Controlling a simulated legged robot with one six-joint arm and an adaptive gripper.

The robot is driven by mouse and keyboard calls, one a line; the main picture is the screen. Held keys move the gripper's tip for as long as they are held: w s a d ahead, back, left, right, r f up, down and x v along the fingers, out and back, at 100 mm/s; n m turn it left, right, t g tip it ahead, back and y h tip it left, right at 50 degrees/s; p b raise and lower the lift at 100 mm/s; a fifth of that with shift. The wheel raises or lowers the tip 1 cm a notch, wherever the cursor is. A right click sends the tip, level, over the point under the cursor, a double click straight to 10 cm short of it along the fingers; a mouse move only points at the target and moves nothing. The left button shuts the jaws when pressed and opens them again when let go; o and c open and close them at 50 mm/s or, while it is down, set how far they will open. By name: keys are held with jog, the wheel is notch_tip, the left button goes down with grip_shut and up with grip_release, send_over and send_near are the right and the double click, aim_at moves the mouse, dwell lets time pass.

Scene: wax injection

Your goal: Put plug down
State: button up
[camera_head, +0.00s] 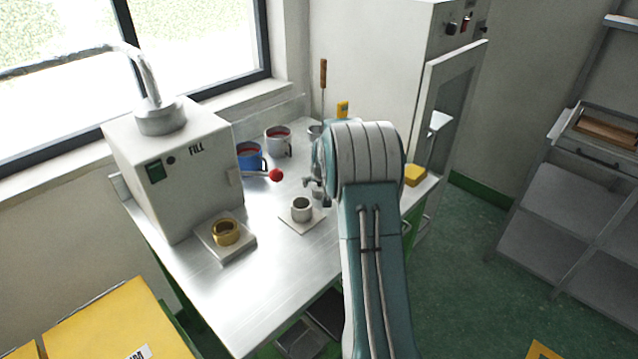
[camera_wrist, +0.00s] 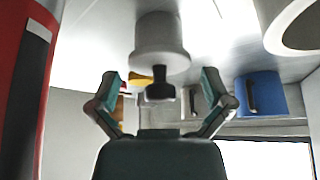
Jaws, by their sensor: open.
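The plug, a grey flanged cylinder (camera_wrist: 160,42) with a black knob, shows in the wrist view, where the picture appears upside down. It appears to stand on the metal table, knob away from the tabletop. My gripper (camera_wrist: 162,88) is open, its two fingers apart on either side of the knob and visibly clear of it. In the head view my gripper (camera_head: 317,184) is low over the table, mostly hidden by my arm. A small grey part (camera_head: 318,193) below it may be the plug; I cannot tell.
A grey cup (camera_head: 301,209) on a pale plate stands close by my gripper. A blue mug (camera_head: 249,156) and a grey mug (camera_head: 278,141) stand behind. The FILL machine (camera_head: 185,175), with a red-ball lever (camera_head: 275,174) and gold ring (camera_head: 226,232), is left. The front tabletop is clear.

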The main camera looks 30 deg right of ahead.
jog(key=v, duration=1.2)
jog(key=shift+r, duration=0.1)
